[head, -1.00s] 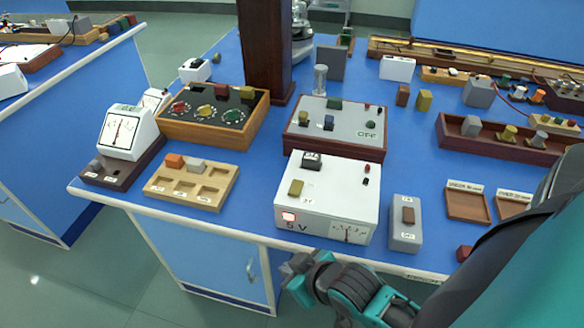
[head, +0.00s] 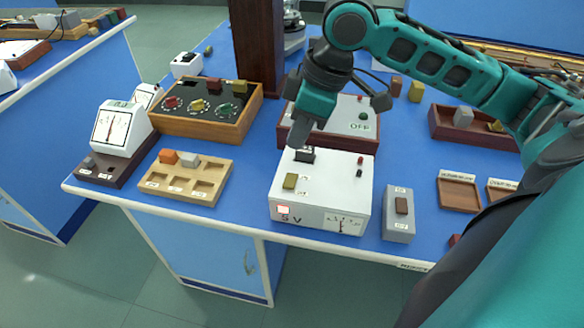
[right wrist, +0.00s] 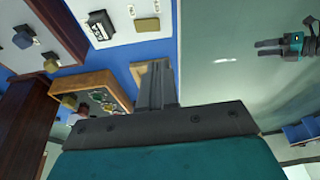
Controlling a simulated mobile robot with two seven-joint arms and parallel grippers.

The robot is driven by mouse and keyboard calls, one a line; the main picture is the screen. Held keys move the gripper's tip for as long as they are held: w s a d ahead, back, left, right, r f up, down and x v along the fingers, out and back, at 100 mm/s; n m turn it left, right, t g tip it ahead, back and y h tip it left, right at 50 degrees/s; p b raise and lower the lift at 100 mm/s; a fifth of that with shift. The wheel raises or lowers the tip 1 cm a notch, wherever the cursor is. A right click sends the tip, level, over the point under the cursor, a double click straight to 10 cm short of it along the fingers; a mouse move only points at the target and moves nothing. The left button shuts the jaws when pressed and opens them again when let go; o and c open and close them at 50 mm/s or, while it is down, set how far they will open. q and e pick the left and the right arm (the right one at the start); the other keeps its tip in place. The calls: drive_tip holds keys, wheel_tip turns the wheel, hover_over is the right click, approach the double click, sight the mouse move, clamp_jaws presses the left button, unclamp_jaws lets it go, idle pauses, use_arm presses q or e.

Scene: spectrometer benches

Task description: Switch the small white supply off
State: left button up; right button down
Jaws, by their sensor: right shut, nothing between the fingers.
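The small white supply (head: 320,215) stands near the bench's front edge, with a lit display, "5 V" and a meter on its front. Its top carries a black switch (head: 304,155) at the back left, an olive knob (head: 290,181) and red and black terminals. My right gripper (head: 301,138) is shut and empty, pointing down just above and left of the black switch; contact cannot be told. The right wrist view shows its closed fingers (right wrist: 156,82) and the black switch (right wrist: 101,25).
A larger grey-topped supply (head: 362,128) marked OFF stands directly behind, partly hidden by my right arm. A wooden knob box (head: 190,125) and sorting tray (head: 150,199) are at left. A grey switch box (head: 398,226) is close on the right. Blue bench shows between them.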

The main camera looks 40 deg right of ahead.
sight(288, 183)
drive_tip(key=x, duration=0.3)
drive_tip(key=d+b+x, duration=0.1)
drive_tip(key=x, duration=0.2)
drive_tip(key=b+x, duration=0.1)
drive_tip(key=x, duration=0.3)
drive_tip(key=shift+s+d+f, duration=0.25)
drive_tip(key=shift+s+d, duration=0.05)
drive_tip(key=shift+d, duration=0.1)
drive_tip(key=shift+d+f, duration=0.1)
